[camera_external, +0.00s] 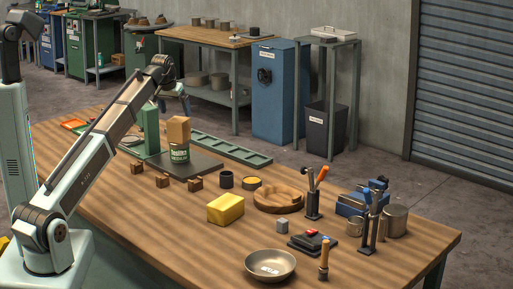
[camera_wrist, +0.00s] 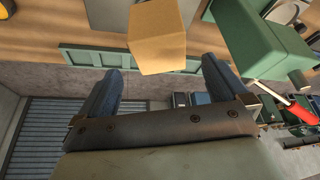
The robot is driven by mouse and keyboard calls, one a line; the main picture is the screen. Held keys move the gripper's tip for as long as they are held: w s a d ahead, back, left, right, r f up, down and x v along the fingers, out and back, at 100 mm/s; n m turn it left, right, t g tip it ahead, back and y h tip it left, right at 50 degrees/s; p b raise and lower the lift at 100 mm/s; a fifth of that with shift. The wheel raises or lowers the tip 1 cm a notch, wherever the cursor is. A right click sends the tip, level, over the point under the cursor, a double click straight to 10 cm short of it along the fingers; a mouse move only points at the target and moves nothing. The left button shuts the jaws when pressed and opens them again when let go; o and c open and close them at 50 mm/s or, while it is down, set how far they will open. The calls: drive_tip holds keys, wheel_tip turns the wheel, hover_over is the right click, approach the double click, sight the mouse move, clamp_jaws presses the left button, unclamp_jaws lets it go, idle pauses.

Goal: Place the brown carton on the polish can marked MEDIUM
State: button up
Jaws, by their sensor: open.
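The brown carton (camera_external: 178,130) appears to sit on top of a green can (camera_external: 179,155) with a pale label, whose lettering is too small to read surely. The can stands on a dark flat plate on the wooden bench. My gripper (camera_external: 181,100) is above and slightly behind the carton, apart from it as far as I can tell. In the wrist view the carton (camera_wrist: 158,40) lies beyond and between the two spread fingers of my gripper (camera_wrist: 163,66), which hold nothing. The can is not seen there.
A tall green block (camera_external: 148,131) stands just left of the carton. The dark plate (camera_external: 205,166) and a green tray (camera_external: 232,147) lie close by.

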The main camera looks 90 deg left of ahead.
drive_tip(key=shift+v, duration=2.15)
